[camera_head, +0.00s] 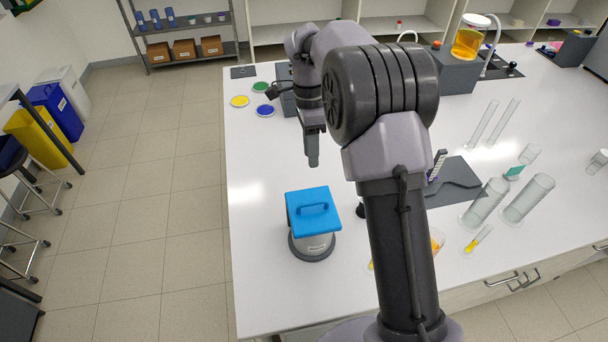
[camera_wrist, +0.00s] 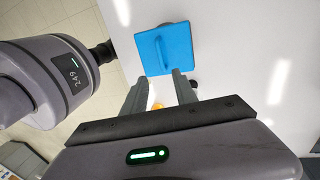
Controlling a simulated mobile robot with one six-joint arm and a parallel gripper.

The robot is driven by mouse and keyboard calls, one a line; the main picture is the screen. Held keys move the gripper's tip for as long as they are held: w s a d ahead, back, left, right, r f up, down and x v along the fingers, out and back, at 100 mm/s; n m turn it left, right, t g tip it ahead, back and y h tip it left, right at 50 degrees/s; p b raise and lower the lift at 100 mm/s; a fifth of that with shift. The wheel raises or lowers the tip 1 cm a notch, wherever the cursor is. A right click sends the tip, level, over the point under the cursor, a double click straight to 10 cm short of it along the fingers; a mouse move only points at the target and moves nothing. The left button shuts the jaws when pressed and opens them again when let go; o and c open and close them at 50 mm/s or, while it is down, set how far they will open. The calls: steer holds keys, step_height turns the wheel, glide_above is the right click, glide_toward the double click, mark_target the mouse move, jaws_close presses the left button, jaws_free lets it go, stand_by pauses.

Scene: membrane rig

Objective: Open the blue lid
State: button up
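The blue lid (camera_head: 313,201) is square with a raised bar handle on top. It sits closed over a round white and grey container (camera_head: 313,246) near the table's left front edge. In the wrist view the blue lid (camera_wrist: 165,49) lies just beyond my fingertips, with the handle showing as a thin ridge. My gripper (camera_head: 312,162) hangs above and behind the lid, apart from it.
Clear cylinders (camera_head: 527,199) and a dark stand (camera_head: 455,180) are to the right, partly behind my arm. Coloured discs (camera_head: 264,110) lie at the back left. A flask of amber liquid (camera_head: 467,43) stands at the back. White table around the container's left side is clear.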

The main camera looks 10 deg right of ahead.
mark_target(313, 202)
steer(key=s+f, duration=0.1)
steer(key=f, duration=0.3)
steer(key=s+f, duration=0.1)
steer(key=f, duration=0.4)
steer(key=s+f+b, duration=0.1)
steer(key=f, duration=0.3)
steer(key=shift+f, duration=0.25)
steer(key=shift+w+f, duration=0.1)
steer(key=shift+f, duration=0.5)
jaws_close()
